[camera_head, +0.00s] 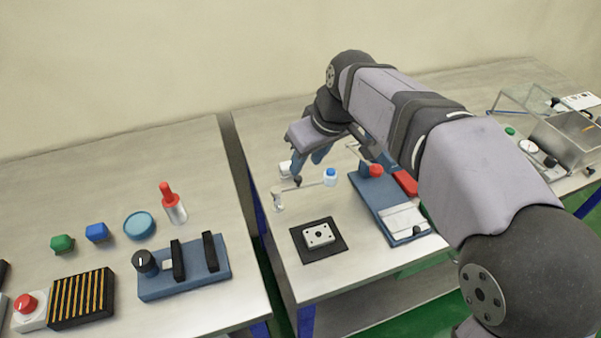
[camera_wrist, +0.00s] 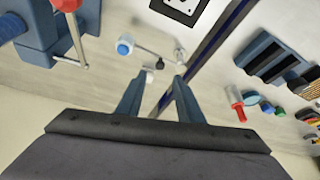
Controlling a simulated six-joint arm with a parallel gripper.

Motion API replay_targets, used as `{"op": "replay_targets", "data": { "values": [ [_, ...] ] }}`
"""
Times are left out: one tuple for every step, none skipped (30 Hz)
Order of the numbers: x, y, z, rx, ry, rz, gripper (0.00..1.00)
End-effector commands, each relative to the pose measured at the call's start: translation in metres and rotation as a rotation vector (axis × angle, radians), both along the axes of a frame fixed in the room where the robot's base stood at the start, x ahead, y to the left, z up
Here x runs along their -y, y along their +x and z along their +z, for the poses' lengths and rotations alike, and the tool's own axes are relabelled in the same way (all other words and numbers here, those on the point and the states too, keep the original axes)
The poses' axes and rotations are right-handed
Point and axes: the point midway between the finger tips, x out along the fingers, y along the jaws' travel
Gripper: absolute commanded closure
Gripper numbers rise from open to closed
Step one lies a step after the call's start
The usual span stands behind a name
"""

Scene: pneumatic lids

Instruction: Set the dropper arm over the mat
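The dropper arm is a thin rod (camera_head: 311,185) on a small pale post (camera_head: 278,202); a black knob (camera_head: 298,181) stands along it, and a white bottle with a blue cap (camera_head: 330,176) is at its right end. The wrist view shows the blue-capped end (camera_wrist: 124,47) and the knob (camera_wrist: 160,63). The black mat (camera_head: 307,255) lies in front, with a pale plate (camera_head: 319,235) on it. The bottle is behind the mat, not above it. My gripper (camera_head: 318,156) is open and empty, above and behind the rod. Its fingertips (camera_wrist: 163,77) are apart, near the knob in the picture.
A blue base (camera_head: 385,207) with a red-knobbed lever (camera_head: 375,170) stands right of the mat. A small white object (camera_head: 285,168) sits behind the post. A gap (camera_head: 243,190) separates this table from the left one, which holds a blue fixture (camera_head: 190,283) and a red-topped bottle (camera_head: 172,205).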

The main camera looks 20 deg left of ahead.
Motion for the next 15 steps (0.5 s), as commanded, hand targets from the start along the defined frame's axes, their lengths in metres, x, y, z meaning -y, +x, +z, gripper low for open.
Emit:
{"op": "replay_targets", "data": {
  "values": [
    [-0.001,0.0,-0.004,-0.002,-0.001,0.0,0.67],
    [-0.002,0.001,-0.006,-0.002,-0.001,0.0,0.67],
    [-0.003,0.001,-0.01,-0.004,-0.003,0.001,0.67],
    [-0.004,0.002,-0.013,-0.003,-0.003,0.0,0.67],
    [-0.005,0.003,-0.017,-0.004,-0.004,-0.001,0.67],
    [-0.007,0.003,-0.022,-0.004,-0.003,0.0,0.67],
    [-0.008,0.004,-0.025,-0.004,-0.004,-0.001,0.67],
    [-0.01,0.005,-0.029,-0.004,-0.003,0.0,0.67],
    [-0.012,0.006,-0.034,-0.004,-0.004,-0.001,0.67],
    [-0.013,0.007,-0.037,-0.003,-0.003,-0.001,0.67],
    [-0.014,0.007,-0.041,-0.004,-0.004,-0.001,0.67],
    [-0.016,0.008,-0.046,-0.004,-0.004,-0.001,0.67],
    [-0.017,0.009,-0.049,-0.004,-0.004,-0.001,0.67],
    [-0.018,0.01,-0.051,-0.004,-0.004,-0.001,0.67],
    [-0.019,0.01,-0.054,-0.003,-0.003,-0.001,0.67]
  ]
}}
